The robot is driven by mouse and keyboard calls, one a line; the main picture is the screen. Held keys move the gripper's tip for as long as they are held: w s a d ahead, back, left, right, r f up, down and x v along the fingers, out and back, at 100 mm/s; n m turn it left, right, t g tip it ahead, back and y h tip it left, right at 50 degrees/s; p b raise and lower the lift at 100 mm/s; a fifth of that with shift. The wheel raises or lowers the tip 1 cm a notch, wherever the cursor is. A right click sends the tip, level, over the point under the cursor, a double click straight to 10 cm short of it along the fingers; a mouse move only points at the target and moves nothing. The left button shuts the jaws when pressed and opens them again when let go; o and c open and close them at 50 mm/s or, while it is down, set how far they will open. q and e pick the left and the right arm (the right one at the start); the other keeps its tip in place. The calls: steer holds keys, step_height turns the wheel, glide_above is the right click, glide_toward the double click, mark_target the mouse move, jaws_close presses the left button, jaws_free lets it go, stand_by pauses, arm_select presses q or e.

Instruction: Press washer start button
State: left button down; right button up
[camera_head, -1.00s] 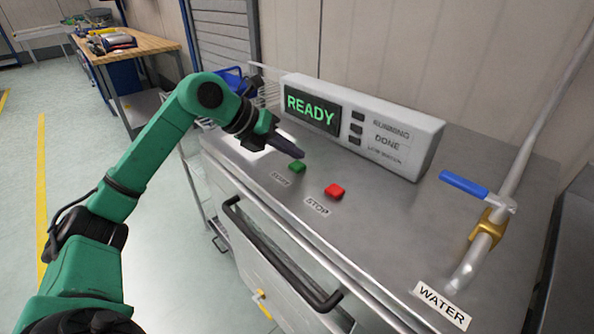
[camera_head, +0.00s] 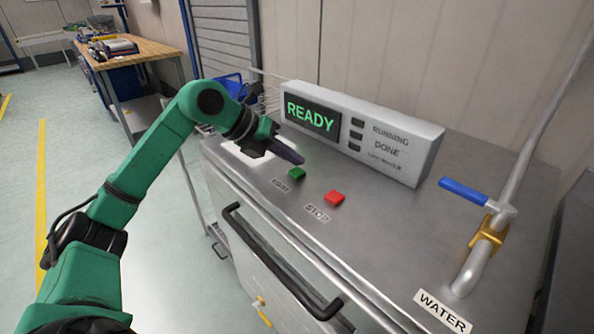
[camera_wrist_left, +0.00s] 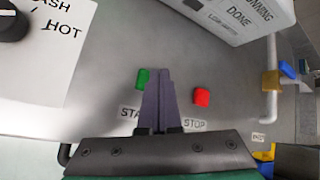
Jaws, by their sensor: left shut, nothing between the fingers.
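The green start button (camera_head: 296,174) sits on the washer's metal top (camera_head: 390,230), with a START label in front of it. My left gripper (camera_head: 302,160) is shut and empty, its fingertips just above and behind the green button; whether they touch it I cannot tell. In the left wrist view, the shut fingers (camera_wrist_left: 160,75) point between the green button (camera_wrist_left: 142,78) and the red stop button (camera_wrist_left: 202,97), nearer the green one. The display (camera_head: 312,115) reads READY in green. My right gripper is not in view.
The red stop button (camera_head: 334,198) lies to the right of the green one. A control box (camera_head: 400,150) stands behind the buttons. A blue-handled water valve (camera_head: 464,190) on a pipe is at the right. A black handle (camera_head: 285,265) runs along the front. A workbench (camera_head: 135,48) stands far left.

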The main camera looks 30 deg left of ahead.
mark_target(293, 173)
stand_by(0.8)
arm_select(q)
steer(key=shift+f+b, duration=0.35)
steer(key=shift+f, duration=0.05)
steer(key=shift+f+b, duration=0.4)
steer(key=shift+f, duration=0.1)
stand_by(0.5)
steer(key=shift+r+p, duration=0.9)
step_height(293, 173, up, 5)
steer(key=p, duration=0.5)
steer(key=shift+r, duration=0.15)
